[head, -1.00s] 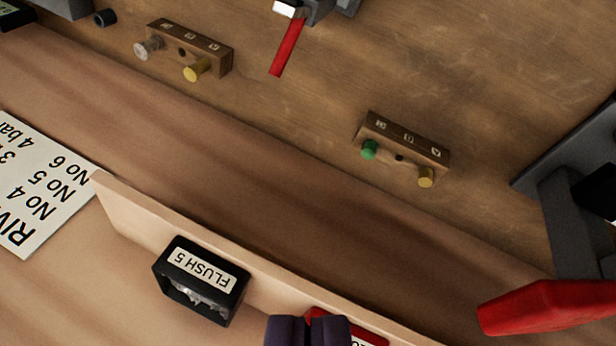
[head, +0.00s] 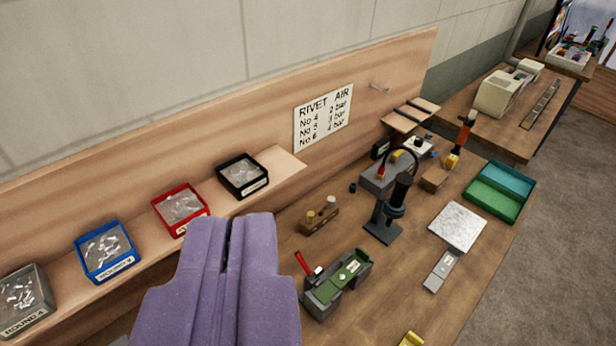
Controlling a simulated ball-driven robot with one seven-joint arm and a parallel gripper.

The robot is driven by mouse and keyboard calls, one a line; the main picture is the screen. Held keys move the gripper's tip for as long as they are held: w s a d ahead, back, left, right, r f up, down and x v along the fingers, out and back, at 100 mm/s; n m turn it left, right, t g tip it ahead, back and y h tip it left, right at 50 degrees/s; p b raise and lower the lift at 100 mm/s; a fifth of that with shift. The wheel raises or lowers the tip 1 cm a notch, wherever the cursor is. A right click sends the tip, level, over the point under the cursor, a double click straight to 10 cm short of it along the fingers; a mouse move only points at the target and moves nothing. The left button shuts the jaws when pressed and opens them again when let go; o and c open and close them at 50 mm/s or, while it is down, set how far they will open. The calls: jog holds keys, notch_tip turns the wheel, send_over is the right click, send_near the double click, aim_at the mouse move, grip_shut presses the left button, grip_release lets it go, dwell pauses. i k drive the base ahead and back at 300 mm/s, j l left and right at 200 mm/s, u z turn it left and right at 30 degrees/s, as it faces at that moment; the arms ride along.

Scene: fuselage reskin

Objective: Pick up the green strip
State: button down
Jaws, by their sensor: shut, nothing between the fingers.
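A green strip (head: 343,276) with pale marks on it lies in a grey holder (head: 318,305) on the wooden bench, at the lower middle of the head view. My gripper (head: 230,222) is purple and fills the lower left middle of the view. Its two fingers are together with nothing between them. It is apart from the strip, to the left of it in the picture. My gripper hides part of the bench and shelf behind it.
Bins of rivets, black (head: 243,176), red (head: 181,208), blue (head: 105,250) and grey (head: 27,300), line the shelf at left. A dark upright tool (head: 396,205), white plate (head: 457,227) and green tray (head: 497,207) stand right. A red-handled tool (head: 303,263) is beside the holder.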

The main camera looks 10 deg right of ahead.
aim_at(325, 294)
jog(key=u, duration=0.3)
jog(key=l+u, duration=0.35)
jog(key=i+l+u, duration=0.1)
jog(key=l+u, duration=0.45)
jog(key=u, duration=0.15)
jog(key=l+u, duration=0.1)
jog(key=l, duration=0.45)
jog(key=k+l+u, duration=0.1)
jog(key=l, duration=0.45)
jog(key=k+l+u, duration=0.1)
jog(key=l, duration=0.45)
jog(key=k+l+u, duration=0.1)
jog(key=l, duration=0.4)
jog(key=i+l, duration=0.35)
